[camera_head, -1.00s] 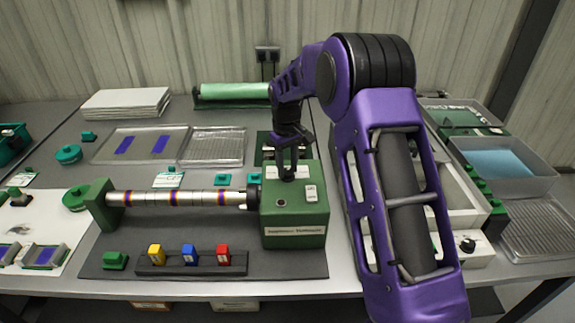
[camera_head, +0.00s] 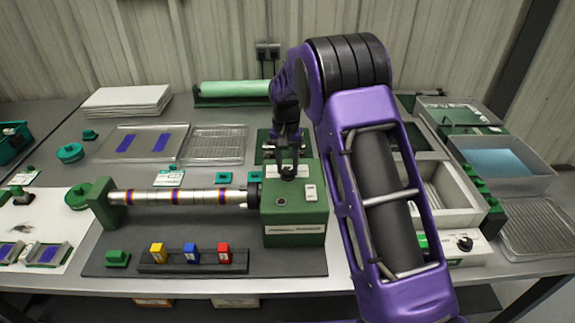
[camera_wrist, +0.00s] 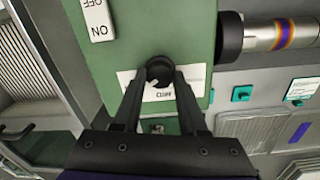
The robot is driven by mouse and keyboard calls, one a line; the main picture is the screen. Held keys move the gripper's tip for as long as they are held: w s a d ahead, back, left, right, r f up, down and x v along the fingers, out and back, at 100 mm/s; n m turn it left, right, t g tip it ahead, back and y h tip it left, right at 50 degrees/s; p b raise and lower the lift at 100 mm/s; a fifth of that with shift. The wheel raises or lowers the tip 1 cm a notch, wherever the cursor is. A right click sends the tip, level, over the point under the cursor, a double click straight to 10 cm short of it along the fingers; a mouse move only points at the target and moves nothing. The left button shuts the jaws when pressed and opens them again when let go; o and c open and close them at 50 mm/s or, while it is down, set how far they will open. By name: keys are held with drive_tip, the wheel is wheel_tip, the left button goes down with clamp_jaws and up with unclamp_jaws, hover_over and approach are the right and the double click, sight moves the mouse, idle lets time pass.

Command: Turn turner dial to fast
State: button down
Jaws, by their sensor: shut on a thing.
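The turner (camera_head: 295,212) is a green box on a dark grey mat, with a banded metal roller (camera_head: 180,197) running left from it. Its small black dial (camera_wrist: 159,70) sits on a white label on the box top in the wrist view. My gripper (camera_wrist: 160,80) points down from above and is shut on the dial, one finger on each side. It also shows over the box top in the head view (camera_head: 288,170). The label's speed words are mostly hidden or too small to read. An ON/OFF switch (camera_wrist: 97,18) is beside the dial, apart from the fingers.
A holder with yellow, blue and red blocks (camera_head: 192,262) stands in front of the roller. Wire trays (camera_head: 215,146) lie behind it. A white box with a black knob (camera_head: 465,243) and grey bins (camera_head: 500,165) stand at the right.

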sight(286, 170)
drive_tip(key=shift+m, duration=0.4)
drive_tip(key=shift+c, duration=2.2)
unclamp_jaws()
drive_tip(key=shift+r, duration=0.1)
wheel_tip(286, 170, up, 17)
drive_tip(key=shift+a+r+p, duration=0.15)
drive_tip(key=shift+a+p, duration=0.05)
drive_tip(key=shift+p, duration=0.15)
